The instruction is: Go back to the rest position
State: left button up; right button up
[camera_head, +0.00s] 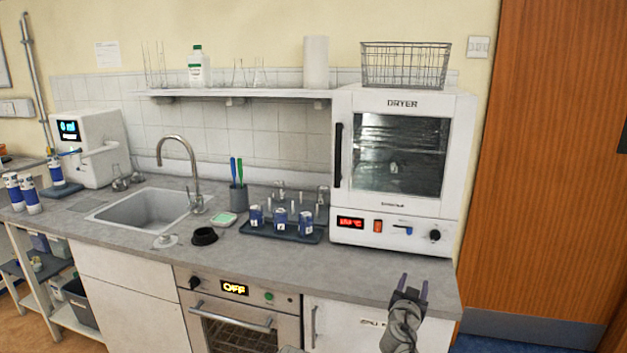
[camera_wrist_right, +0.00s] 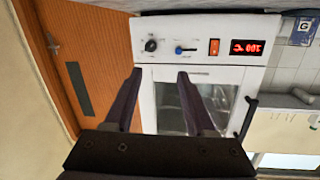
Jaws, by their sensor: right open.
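My right gripper (camera_head: 413,287) is in the head view at the lower right, in front of the counter's front edge below the dryer. Its two dark fingers are apart with nothing between them. In the right wrist view the open fingers (camera_wrist_right: 160,85) show against the dryer's front, with a gap between them. The white dryer (camera_head: 461,165) stands on the right end of the counter with its door closed; it also shows upside down in the right wrist view (camera_wrist_right: 205,25). My left gripper is not in view.
The grey counter (camera_head: 370,268) has free room in front of the dryer. A dark tray (camera_head: 262,232) with blue-labelled containers stands left of the dryer. A sink (camera_head: 150,208) is further left. An oven (camera_head: 237,315) reading OFF sits under the counter. A wooden door (camera_head: 545,150) is at the right.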

pick_arm(q)
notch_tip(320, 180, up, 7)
jog(key=p, duration=0.6)
jog(key=shift+p, duration=0.4)
pick_arm(e)
jog(key=s+a+f+n+g+y, duration=0.3)
jog(key=s+a+f+n+g, duration=0.2)
jog(key=s+a, duration=0.5)
jog(key=s+a+f+n+g+y, duration=0.2)
jog(key=s+a+f+n+g, duration=0.3)
jog(key=s, duration=1)
jog(key=a+f+g, duration=0.2)
jog(key=a+g, duration=0.2)
jog(key=g, duration=0.1)
jog(key=shift+s+a+f+y, duration=0.25)
jog(key=shift+a+y, duration=0.15)
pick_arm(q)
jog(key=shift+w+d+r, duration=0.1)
pick_arm(e)
jog(key=shift+d, duration=0.1)
